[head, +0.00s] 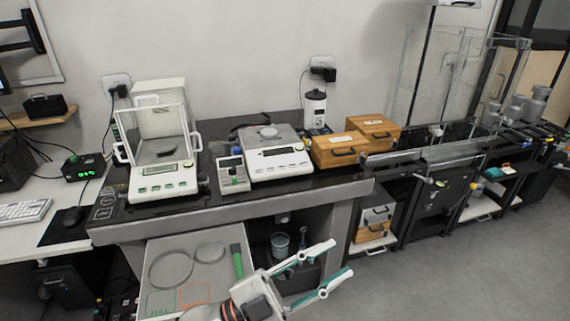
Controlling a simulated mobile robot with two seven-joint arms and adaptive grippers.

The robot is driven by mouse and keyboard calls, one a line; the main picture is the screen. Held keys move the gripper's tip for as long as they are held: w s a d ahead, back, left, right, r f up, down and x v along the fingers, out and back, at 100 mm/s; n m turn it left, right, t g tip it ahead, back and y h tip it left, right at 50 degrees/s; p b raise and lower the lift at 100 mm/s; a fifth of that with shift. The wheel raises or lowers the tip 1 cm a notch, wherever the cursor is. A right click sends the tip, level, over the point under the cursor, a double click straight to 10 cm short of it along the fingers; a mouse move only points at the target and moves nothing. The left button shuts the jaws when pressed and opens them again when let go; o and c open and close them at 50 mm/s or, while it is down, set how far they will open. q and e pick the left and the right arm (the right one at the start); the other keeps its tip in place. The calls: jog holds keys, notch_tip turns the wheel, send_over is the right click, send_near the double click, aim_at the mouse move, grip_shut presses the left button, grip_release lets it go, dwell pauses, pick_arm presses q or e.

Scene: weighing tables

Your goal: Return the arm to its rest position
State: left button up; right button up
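My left gripper (341,258) is at the bottom middle of the head view, in front of the dark weighing table (345,190) and below its top. Its two white fingers with green pads point right and stand apart, with nothing between them. My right gripper is not in view.
A light board (212,280) with round shapes, a green-handled item (237,261) and a "FULL" mark lies beside my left wrist. The tabletop holds an enclosed balance (160,150), an open balance (275,155) and wooden boxes (340,150). Open floor (450,280) lies to the right.

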pick_arm(q)
jog(key=w+a+f+n+t+y, duration=0.3)
jog(key=a+f+n+t+y, duration=0.1)
jog(key=a+f+n+y, duration=0.3)
jog(key=w+a+f+n+t+y, duration=0.35)
jog(key=a+f+n+y, duration=0.2)
jog(key=a+f, duration=0.35)
jog(key=s+a+f+n+g+y, duration=0.2)
jog(key=s+a+f, duration=0.4)
jog(key=f, duration=0.4)
jog(key=s+a+f+n+g+y, duration=0.2)
jog(key=s+a+f+n+y, duration=0.1)
jog(key=s+f, duration=0.4)
notch_tip(320, 180, down, 3)
jog(key=a+y, duration=0.1)
jog(key=a, duration=0.1)
jog(key=shift+s+a, duration=0.2)
jog(key=shift+a, duration=0.15)
jog(key=shift+g, duration=0.25)
